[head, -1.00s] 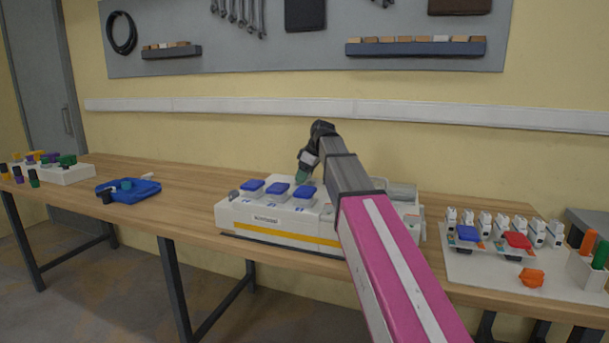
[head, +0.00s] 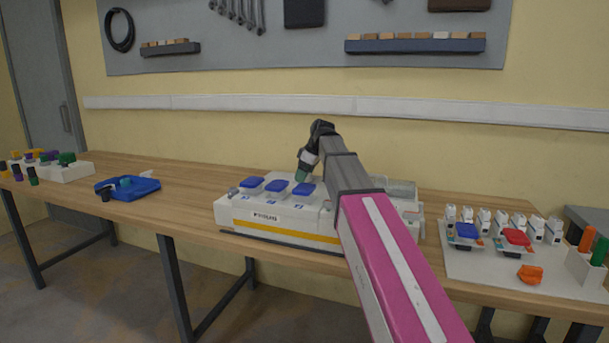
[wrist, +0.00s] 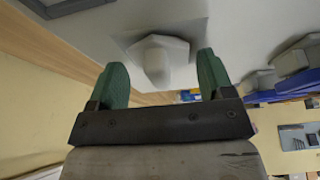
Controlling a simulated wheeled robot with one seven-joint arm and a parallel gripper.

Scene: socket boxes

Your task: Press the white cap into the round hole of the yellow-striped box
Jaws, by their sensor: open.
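The yellow-striped box (head: 290,237) is a white box on the bench, with blue-lidded sockets along its top. My gripper (head: 301,177) is at its top, behind the right blue lid. In the wrist view my gripper (wrist: 162,62) has its two green fingers spread apart. A white piece with a rounded middle and a faceted base (wrist: 157,60), seemingly the white cap, sits on the box's pale top between and beyond the fingertips. I see a gap on both sides of it. The round hole is not visible, and I cannot tell how deep the piece sits.
A blue tray (head: 142,190) with small parts lies to the left. A white block (head: 72,173) with coloured pegs stands at the far left. A pale board (head: 480,271) with white, blue and red parts is on the right. Bare bench lies between tray and box.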

